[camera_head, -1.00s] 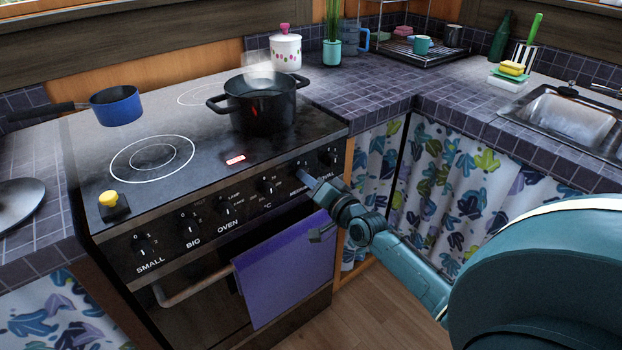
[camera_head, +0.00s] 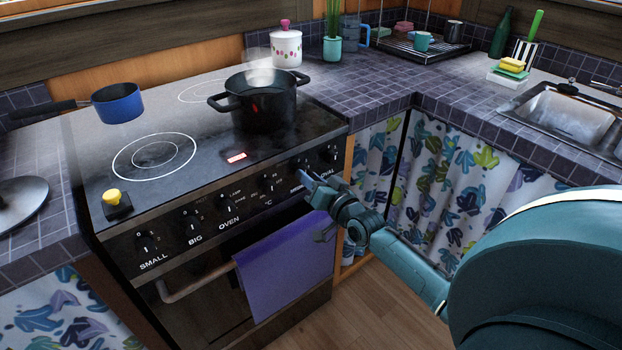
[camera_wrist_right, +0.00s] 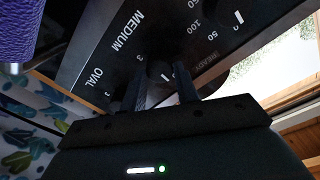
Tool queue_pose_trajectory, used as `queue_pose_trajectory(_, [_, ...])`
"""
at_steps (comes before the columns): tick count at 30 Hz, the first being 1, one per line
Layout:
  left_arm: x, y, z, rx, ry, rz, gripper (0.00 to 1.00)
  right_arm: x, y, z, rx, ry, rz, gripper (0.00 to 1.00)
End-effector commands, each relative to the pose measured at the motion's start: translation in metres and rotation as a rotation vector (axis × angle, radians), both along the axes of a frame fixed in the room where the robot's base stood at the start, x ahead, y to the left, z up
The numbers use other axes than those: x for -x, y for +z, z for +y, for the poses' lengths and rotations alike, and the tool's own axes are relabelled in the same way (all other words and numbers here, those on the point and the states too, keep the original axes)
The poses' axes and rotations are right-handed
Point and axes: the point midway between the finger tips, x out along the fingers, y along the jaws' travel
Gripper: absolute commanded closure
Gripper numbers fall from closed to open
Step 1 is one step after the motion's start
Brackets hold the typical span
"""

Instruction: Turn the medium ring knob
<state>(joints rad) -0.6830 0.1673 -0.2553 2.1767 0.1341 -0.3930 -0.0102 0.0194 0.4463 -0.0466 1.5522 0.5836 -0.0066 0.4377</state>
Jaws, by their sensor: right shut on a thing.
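The black stove (camera_head: 190,262) has a row of knobs along its front panel. The medium ring knob (camera_wrist_right: 160,70) shows in the wrist view beside the word MEDIUM, between the two dark fingers of my right gripper (camera_wrist_right: 161,88). My right gripper (camera_head: 308,180) is shut on this knob, at the right part of the panel in the head view. There the gripper hides most of the knob and part of its label. My left gripper is not in view.
A steaming black pot (camera_head: 263,100) stands on the back right of the stove, and a blue saucepan (camera_head: 118,105) at the back left. A purple towel (camera_head: 285,265) hangs on the oven handle below my right gripper. The oval knob (camera_head: 331,154) is close on the right.

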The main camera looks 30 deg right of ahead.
Motion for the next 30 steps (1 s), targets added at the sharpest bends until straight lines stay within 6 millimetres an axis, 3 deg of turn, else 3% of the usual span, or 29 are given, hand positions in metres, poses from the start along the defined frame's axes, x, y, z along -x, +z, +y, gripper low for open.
queue_pose_trajectory(2, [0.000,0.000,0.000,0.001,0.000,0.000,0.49,0.000,-0.001,-0.001,0.006,0.000,0.001,0.92])
queue_pose_trajectory(3, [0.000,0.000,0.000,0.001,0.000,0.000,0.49,0.000,-0.001,-0.001,0.006,0.000,0.001,0.68])
queue_pose_trajectory(10, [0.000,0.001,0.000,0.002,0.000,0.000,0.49,0.000,0.000,0.000,0.003,0.000,0.001,0.49])
queue_pose_trajectory(21, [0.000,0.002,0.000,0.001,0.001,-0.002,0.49,0.007,0.000,0.000,0.001,0.000,0.001,0.48])
queue_pose_trajectory(26, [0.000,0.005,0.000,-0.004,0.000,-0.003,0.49,0.031,0.000,-0.001,0.001,0.000,0.004,0.48])
queue_pose_trajectory(30, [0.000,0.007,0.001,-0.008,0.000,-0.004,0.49,0.062,0.001,-0.002,0.002,0.000,0.004,0.48])
